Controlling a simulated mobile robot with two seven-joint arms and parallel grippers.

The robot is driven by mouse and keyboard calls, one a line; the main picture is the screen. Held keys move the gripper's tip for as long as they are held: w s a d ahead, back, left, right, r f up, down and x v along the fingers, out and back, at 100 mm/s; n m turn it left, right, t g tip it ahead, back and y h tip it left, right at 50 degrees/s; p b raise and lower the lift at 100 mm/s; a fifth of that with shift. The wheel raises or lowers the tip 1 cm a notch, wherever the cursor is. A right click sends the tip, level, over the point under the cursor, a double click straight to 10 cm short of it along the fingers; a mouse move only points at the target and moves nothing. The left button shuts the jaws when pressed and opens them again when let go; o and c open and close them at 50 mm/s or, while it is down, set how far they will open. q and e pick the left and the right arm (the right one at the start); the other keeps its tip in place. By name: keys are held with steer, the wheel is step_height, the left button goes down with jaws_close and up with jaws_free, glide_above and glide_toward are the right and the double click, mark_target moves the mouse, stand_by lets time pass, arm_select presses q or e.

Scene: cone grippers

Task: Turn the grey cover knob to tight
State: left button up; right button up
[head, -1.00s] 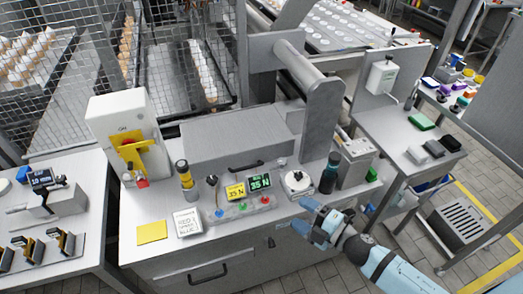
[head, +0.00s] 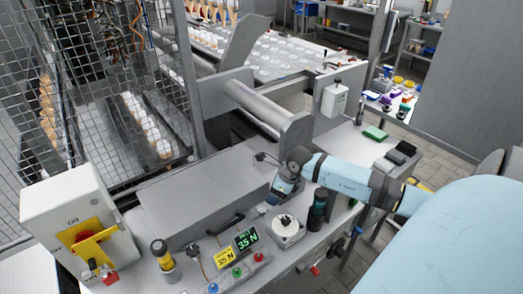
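A grey cover (head: 200,190) with a flat top and a black handle (head: 222,224) lies on the bench in the middle of the head view. A small dark knob-like part (head: 262,157) shows at the cover's far right end; I cannot tell whether it is the grey cover knob or which way it is set. My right gripper (head: 280,191) points down at the cover's right end, close to its edge. Its fingertips are small and partly hidden, so I cannot tell whether they touch anything. My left gripper is out of view.
A white round dial (head: 287,226) and a dark bottle (head: 317,210) stand just in front of my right gripper. A grey roller frame (head: 262,108) rises behind.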

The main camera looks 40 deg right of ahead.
mark_target(262, 208)
steer(key=p+x, duration=0.1)
steer(key=x, duration=0.9)
steer(key=shift+w+a+f, duration=0.15)
steer(key=c, duration=0.9)
